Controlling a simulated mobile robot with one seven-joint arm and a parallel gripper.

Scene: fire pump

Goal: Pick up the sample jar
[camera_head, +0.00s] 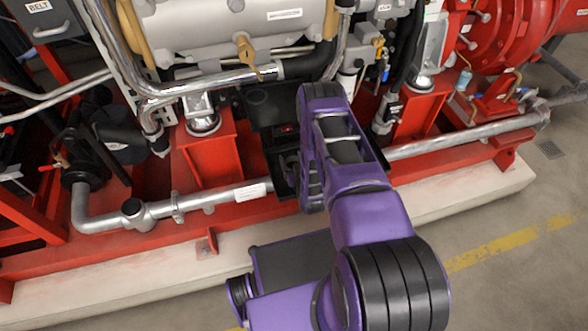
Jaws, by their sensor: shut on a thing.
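I cannot make out the sample jar in the head view. My purple arm rises from the lower right and bends over at the red pump frame. Its far end points down in front of a black open box (280,189). My gripper's fingers are hidden behind or below the arm links, so I cannot see what lies between them. A small dark part with a red spot shows in the black recess just left of the arm.
Red frame beams (212,162) and a silver pipe (218,196) run along the front. A pale plinth (150,270) lies below them. A small pale-blue item (463,80) sits by the red pump housing (510,35). The floor at the right (530,265) is clear.

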